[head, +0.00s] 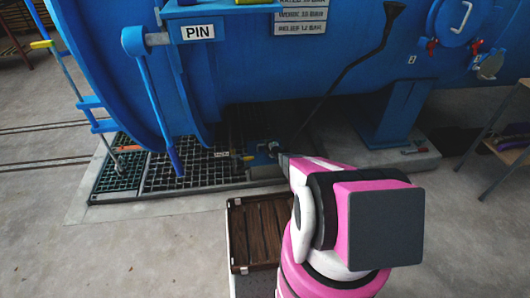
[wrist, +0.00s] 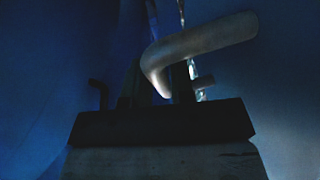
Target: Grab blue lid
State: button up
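A round blue lid with a light handle and red clamps (head: 452,22) is on the blue vessel at the upper right of the head view. I cannot tell whether it is the blue lid meant. My pink and white arm reaches low toward the vessel's underside, far from that lid. The wrist view is very dark: a bent pale metal bar (wrist: 195,47) crosses above a dark block (wrist: 165,122), between blue surfaces. I cannot make out fingertips or anything held.
The blue vessel (head: 290,65) fills the back, with a PIN sign (head: 198,32) and blue levers at left. A floor grate (head: 117,172) lies below it. A brown-topped crate (head: 251,240) stands beside my arm. A small table (head: 505,125) is at right.

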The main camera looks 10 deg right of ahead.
grip_shut()
dwell(1.2)
